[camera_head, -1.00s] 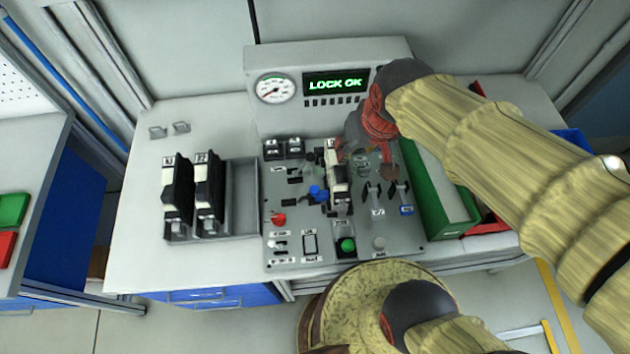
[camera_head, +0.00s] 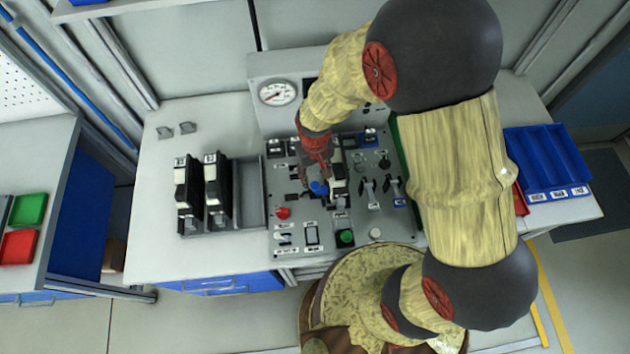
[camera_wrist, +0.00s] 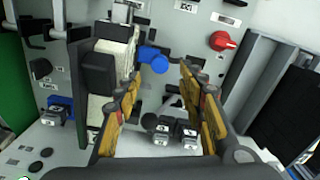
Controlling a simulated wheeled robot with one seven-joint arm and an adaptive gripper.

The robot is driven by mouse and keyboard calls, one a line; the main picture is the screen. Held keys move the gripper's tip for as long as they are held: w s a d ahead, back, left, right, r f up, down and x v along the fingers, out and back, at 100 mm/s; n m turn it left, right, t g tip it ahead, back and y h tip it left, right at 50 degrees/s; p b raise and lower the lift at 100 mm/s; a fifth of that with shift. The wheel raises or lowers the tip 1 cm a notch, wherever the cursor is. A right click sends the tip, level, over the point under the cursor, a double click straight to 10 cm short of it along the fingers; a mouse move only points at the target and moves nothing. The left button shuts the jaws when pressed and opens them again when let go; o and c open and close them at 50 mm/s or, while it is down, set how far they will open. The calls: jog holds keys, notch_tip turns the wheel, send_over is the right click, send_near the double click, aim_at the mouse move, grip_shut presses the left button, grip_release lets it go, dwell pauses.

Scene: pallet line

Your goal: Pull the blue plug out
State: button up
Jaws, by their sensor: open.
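The blue plug (camera_head: 319,187) sits on the grey control panel (camera_head: 296,246), just left of a black and white module (camera_head: 338,190). In the wrist view the blue plug (camera_wrist: 153,60) shows beyond the fingertips and between them, nearer the left finger. My gripper (camera_wrist: 158,85) is open and empty. In the head view my gripper (camera_head: 318,170) is close above the plug, pointing down at the panel, and its fingers partly hide the area around it. Whether a finger touches the plug cannot be told.
A red knob (camera_head: 283,213), a green button (camera_head: 346,237) and several levers are on the panel. A gauge (camera_head: 278,92) stands behind. A rack with two black modules (camera_head: 216,187) is at left. A blue bin (camera_head: 548,165) is at right. The display is mostly hidden by my arm.

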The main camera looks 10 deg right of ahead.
aim_at(315, 185)
notch_tip(315, 185, down, 6)
dwell(0.4)
jog(key=shift+c, duration=1.2)
jog(key=c, duration=0.7)
grip_shut()
